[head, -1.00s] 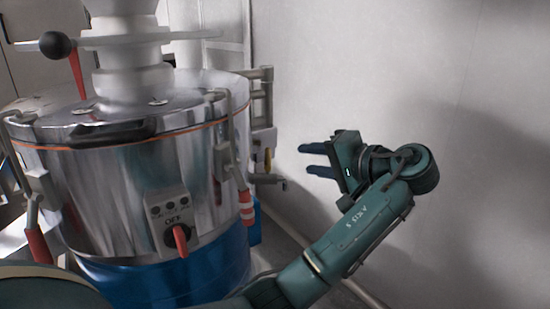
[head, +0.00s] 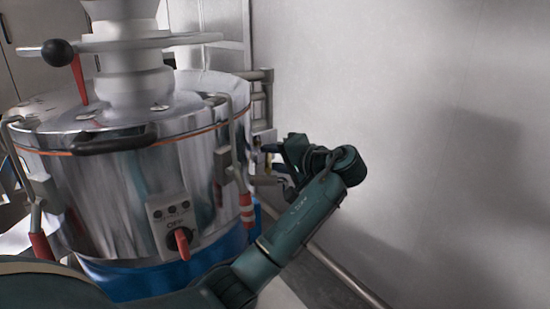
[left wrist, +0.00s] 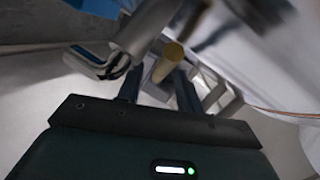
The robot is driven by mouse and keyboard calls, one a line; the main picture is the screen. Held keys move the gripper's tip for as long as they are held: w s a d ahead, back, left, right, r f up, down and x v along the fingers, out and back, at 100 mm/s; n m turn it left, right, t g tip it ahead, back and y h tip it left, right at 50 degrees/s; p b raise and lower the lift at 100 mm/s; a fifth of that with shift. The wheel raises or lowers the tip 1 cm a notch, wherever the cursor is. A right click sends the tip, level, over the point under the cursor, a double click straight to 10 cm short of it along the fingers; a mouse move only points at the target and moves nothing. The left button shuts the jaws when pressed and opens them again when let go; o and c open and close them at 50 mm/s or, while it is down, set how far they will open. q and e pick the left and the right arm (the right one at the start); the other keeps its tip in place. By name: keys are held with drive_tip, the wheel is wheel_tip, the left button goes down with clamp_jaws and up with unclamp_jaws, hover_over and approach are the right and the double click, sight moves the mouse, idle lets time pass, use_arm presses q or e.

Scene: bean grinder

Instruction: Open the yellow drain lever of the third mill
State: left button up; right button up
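The mill (head: 125,200) is a shiny steel drum on a blue base at the left of the head view. Its yellow lever (head: 268,160) is a small spot on the drum's right side, partly hidden by my gripper. In the left wrist view the yellow lever (left wrist: 168,62) shows as a dull yellow cylinder just ahead of and between my fingers. My left gripper (head: 274,160) is at the lever, its fingers apart. It also shows in the left wrist view (left wrist: 158,88); contact with the lever cannot be told. My right gripper is not in view.
A red switch (head: 182,243) sits on the front control box. Grey pipes (head: 262,85) stand behind the drum. A bare wall (head: 420,130) leaves free room at the right.

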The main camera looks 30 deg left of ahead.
use_arm(q)
clamp_jaws()
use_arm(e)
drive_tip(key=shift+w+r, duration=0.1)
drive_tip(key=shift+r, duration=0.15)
use_arm(q)
drive_tip(key=shift+a, duration=0.1)
